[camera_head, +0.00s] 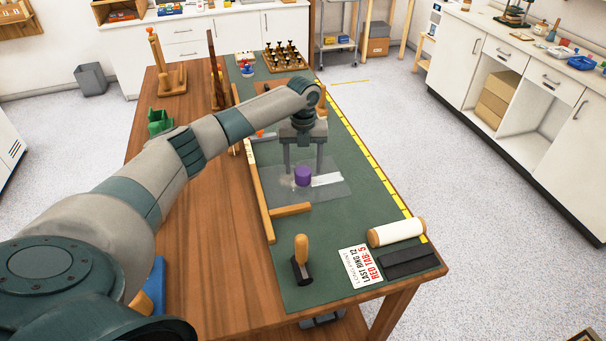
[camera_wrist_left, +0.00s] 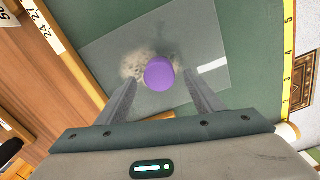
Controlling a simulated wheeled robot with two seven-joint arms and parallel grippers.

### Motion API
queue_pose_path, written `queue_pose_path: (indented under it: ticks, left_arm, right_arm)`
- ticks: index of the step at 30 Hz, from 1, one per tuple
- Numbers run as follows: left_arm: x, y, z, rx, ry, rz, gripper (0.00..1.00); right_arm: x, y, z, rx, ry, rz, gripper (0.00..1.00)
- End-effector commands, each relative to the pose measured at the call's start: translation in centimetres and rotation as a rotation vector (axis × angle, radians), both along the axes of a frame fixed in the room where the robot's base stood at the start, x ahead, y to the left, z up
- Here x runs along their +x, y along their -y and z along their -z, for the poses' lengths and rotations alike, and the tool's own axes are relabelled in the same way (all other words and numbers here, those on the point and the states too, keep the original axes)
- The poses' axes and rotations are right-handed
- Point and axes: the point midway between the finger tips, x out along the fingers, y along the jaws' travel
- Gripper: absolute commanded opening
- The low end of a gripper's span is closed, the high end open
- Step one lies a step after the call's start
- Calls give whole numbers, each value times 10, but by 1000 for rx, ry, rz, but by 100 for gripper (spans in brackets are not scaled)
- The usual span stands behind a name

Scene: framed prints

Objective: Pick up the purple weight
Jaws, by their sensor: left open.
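The purple weight (camera_head: 303,176) is a small upright cylinder on a clear sheet (camera_head: 335,188) that lies on the green mat (camera_head: 330,240). It also shows from above in the left wrist view (camera_wrist_left: 159,73). My left gripper (camera_head: 304,172) is over the weight with its fingers pointing down, one on each side. In the left wrist view the open fingers (camera_wrist_left: 160,88) show gaps beside the weight, and I cannot tell how far down they reach. My right gripper is not in view.
A wooden ruler frame (camera_head: 258,195) lies left of the sheet. A wooden-handled tool (camera_head: 302,260), a printed card (camera_head: 361,267), a pale roller (camera_head: 397,232) and a dark case (camera_head: 408,262) are at the near end. A pegged board (camera_head: 287,60) stands at the far end.

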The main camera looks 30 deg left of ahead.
Motion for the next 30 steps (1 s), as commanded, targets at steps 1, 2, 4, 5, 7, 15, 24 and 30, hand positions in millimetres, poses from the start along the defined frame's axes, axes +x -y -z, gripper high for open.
queue_pose_path:
  ticks: [1, 2, 4, 5, 7, 15, 24, 30]
  left_arm:
    - [0, -1, 3, 0, -4, -1, 61]
    - [1, -2, 7, 0, -4, -2, 61]
    - [1, -2, 17, 1, -3, 0, 61]
    - [1, -2, 21, 1, -3, 0, 61]
    - [2, -2, 27, 1, -2, 1, 61]
    - [2, -2, 33, 1, -1, 1, 61]
    - [2, -2, 33, 1, 0, 1, 59]
    - [2, -2, 33, 1, 0, 1, 11]
  right_arm:
    - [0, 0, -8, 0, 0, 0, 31]
    - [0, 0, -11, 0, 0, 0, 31]
    - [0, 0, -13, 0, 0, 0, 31]
    - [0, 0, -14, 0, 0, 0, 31]
    - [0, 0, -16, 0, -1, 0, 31]
    - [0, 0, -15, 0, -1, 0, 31]
    - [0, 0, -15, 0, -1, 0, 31]
    - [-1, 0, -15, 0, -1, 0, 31]
